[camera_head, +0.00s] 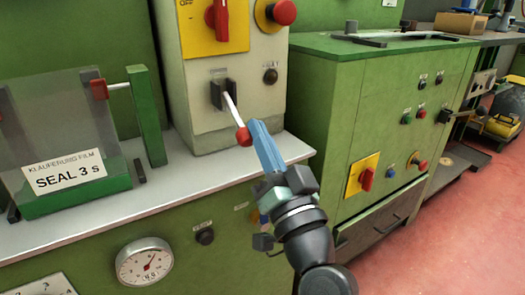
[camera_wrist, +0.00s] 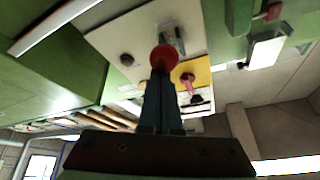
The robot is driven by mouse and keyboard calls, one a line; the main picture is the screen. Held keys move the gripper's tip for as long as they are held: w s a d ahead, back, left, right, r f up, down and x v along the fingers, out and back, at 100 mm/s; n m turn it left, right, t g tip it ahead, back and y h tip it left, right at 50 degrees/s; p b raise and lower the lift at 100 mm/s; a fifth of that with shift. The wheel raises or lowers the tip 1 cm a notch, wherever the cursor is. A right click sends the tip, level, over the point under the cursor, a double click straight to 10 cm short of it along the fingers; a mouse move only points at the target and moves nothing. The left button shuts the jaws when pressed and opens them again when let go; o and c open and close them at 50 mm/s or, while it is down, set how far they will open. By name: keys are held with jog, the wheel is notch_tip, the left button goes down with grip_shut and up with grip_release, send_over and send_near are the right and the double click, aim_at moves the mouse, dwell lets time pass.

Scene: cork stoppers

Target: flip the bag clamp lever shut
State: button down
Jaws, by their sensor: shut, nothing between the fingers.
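The lever on the cream control box has a pale shaft (camera_head: 231,107) and a red ball knob (camera_head: 243,137). It comes out of a dark bracket (camera_head: 217,95) and slants down and outward. My gripper (camera_head: 257,129) is shut and empty, its blue fingers just right of the knob. In the wrist view the red knob (camera_wrist: 163,57) sits right at the tips of my gripper (camera_wrist: 161,78). I cannot tell whether they touch. The label above the bracket is too small to read.
A clear guard (camera_head: 60,125) marked "SEAL 3 s" stands left, beside a green post (camera_head: 147,115). Above the lever are a red rotary switch (camera_head: 218,18) and a red mushroom button (camera_head: 281,12). A green cabinet (camera_head: 370,100) stands right. A grey ledge (camera_head: 190,180) runs below.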

jog(key=shift+w+a+f+b, duration=0.2)
jog(key=shift+f+b, duration=0.4)
jog(key=shift+b, duration=0.25)
jog(key=shift+f, duration=0.15)
jog(key=shift+w, duration=0.1)
